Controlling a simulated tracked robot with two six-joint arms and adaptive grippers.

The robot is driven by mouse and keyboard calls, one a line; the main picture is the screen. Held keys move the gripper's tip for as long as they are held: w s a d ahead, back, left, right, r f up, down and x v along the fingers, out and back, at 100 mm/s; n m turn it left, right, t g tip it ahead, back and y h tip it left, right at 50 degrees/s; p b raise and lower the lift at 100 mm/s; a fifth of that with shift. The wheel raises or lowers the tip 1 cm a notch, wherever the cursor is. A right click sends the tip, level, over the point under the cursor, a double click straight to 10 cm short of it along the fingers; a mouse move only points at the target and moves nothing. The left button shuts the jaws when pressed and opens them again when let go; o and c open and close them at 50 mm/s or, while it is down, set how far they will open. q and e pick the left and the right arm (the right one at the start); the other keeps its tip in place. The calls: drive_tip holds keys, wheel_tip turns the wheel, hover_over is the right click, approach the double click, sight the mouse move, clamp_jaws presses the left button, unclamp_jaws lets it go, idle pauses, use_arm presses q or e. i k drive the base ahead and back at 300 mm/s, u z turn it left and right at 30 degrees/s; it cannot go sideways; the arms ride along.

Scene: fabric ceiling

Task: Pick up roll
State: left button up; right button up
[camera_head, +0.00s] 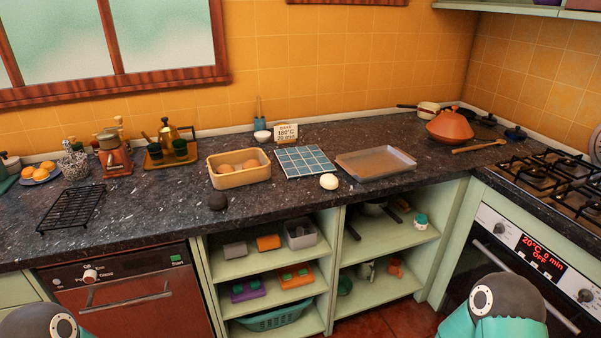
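Brown rolls (238,166) lie inside a tan rectangular box (240,182) on the dark counter, left of the blue checked cloth. A pale, round, dough-like roll (328,182) sits alone on the counter, at the front right of the cloth. Only parts of my two arms show, at the bottom left and bottom right corners. Neither gripper's fingers are in view.
A blue checked cloth (305,161) and a metal baking tray (402,159) lie on the counter (300,202). A wire rack (72,206) is at left, a stove (560,181) at right. A small sign (286,132) stands behind. Open shelves (268,257) are below.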

sight(329, 182)
drive_tip(key=u, duration=0.1)
drive_tip(key=i, duration=0.95)
drive_tip(key=z, duration=0.75)
drive_tip(key=i, duration=0.6)
drive_tip(key=z, duration=0.45)
drive_tip(key=k, duration=0.95)
drive_tip(key=z, duration=0.2)
drive_tip(key=i, duration=0.95)
drive_tip(key=u, duration=0.1)
